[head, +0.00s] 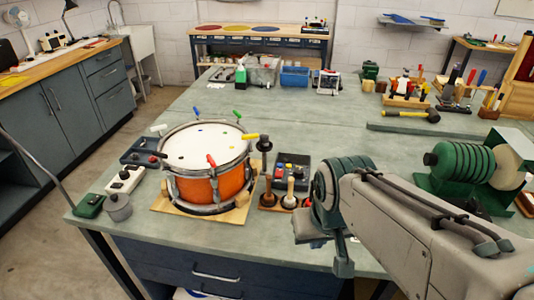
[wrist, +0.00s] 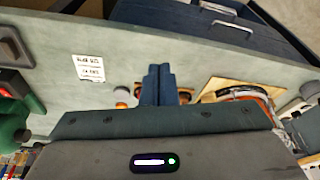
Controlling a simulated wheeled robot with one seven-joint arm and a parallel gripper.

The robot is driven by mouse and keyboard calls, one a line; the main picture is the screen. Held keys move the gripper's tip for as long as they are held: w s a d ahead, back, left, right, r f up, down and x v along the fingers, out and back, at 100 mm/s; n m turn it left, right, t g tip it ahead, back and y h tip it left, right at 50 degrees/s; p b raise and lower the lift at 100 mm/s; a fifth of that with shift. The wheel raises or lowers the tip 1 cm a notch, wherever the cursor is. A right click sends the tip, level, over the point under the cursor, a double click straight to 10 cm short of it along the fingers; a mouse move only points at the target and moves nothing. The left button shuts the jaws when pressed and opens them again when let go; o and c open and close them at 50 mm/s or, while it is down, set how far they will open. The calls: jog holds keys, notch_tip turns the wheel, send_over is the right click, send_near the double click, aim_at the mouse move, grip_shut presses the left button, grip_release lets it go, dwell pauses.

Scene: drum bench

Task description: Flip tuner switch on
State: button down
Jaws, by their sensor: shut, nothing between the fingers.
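I cannot tell for sure which device is the tuner. A green box (head: 89,205) with a dark top sits at the bench's front left corner. A white box with dark knobs (head: 124,180) sits just behind it. A dark box with coloured knobs (head: 292,166) stands right of the drum. No switch position is readable. My gripper (wrist: 158,72) is shut and empty in the wrist view, its dark fingers together over the bench. In the head view my arm reaches in from the right, with its end right of the drum and apart from these boxes.
An orange drum (head: 198,188) stands on a wooden board, with coloured-handled tools around its rim. Wooden-handled tools (head: 290,192) stand in a holder beside it. A mallet (head: 412,115) and tool racks lie farther back. A white label (wrist: 90,67) lies on the bench. The middle of the bench is clear.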

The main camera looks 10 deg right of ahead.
jog(key=r+m+b, duration=0.1)
jog(key=m+b, duration=0.3)
send_over(278, 175)
jog(key=s, duration=0.3)
jog(key=shift+w+a+h, duration=0.15)
jog(key=shift+a+h, duration=0.15)
jog(key=shift+h, duration=0.1)
jog(key=shift+f+g, duration=0.1)
jog(key=shift+g, duration=0.2)
jog(key=x, duration=1.2)
jog(key=shift+s+f, duration=0.3)
jog(key=shift+s, duration=0.05)
jog(key=shift+a+f, duration=0.1)
jog(key=shift+f, duration=0.5)
jog(key=shift+a+b, duration=0.1)
jog(key=shift+b, duration=0.2)
